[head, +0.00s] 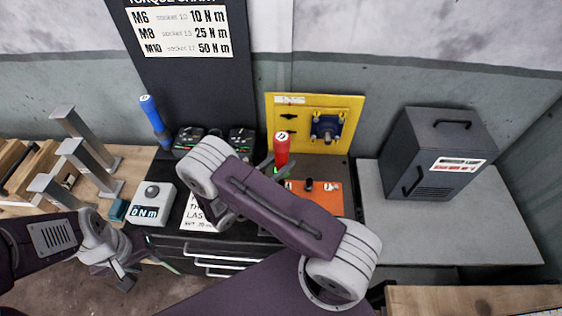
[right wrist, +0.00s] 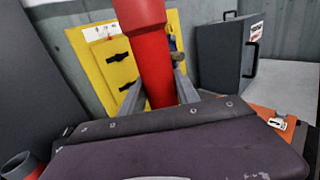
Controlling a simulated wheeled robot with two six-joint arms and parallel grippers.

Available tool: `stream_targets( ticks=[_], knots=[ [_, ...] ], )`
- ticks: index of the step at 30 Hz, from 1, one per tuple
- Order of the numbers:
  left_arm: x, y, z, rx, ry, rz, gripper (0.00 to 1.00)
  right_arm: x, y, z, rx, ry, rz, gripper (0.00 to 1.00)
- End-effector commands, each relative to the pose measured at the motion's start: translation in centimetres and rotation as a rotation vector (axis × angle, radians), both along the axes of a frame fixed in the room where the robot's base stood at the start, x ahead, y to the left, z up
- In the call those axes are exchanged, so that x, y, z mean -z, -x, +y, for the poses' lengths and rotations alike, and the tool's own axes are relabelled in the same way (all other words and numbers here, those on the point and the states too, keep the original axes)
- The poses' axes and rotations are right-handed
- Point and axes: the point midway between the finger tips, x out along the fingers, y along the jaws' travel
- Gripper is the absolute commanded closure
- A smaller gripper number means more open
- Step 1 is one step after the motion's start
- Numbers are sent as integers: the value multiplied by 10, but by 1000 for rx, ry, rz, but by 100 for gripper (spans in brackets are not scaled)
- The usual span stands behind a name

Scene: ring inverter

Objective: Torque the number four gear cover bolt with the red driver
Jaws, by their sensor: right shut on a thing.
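The red driver (head: 281,152) stands roughly upright in front of the yellow panel in the head view. My right gripper (head: 270,168) is shut on it; in the right wrist view the red shaft (right wrist: 153,55) rises between the two grey fingers. The driver's lower end is hidden by my gripper. The blue gear cover (head: 327,126) with bolts is mounted on the yellow panel (head: 352,104), to the right of the driver and apart from it. The bolt numbers are too small to read. My left gripper (head: 138,273) hangs low at the left, its fingers unclear.
A blue-handled driver (head: 152,113) stands at the back left. A grey tester (head: 151,204) reads "0 Nm". An orange mat (head: 328,203) lies below the panel. A dark cabinet (head: 430,150) stands on the right bench. Metal brackets (head: 85,160) stand at left. A torque chart (head: 182,30) hangs behind.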

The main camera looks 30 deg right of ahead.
Motion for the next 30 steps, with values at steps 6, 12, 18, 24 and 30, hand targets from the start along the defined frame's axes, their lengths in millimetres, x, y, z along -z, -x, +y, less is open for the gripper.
stream_targets(
  ticks=[6, 12, 18, 24, 30],
  knots=[
    [-16, 0, 0, 0, 0, 0, 64, -19, 0, 0, 0, 3, -2, 100],
    [-27, 0, 0, 0, 0, 0, 64, -33, 0, 0, 0, 4, -3, 100],
    [-37, 0, 0, 0, 0, 0, 64, -46, 0, 0, 0, 4, -4, 100],
    [-36, 0, 0, 0, 0, 0, 64, -46, 0, 0, 0, 5, -3, 100],
    [-36, 0, 0, 0, 0, 0, 64, -46, 0, 0, 0, 5, -4, 100]
  ],
)
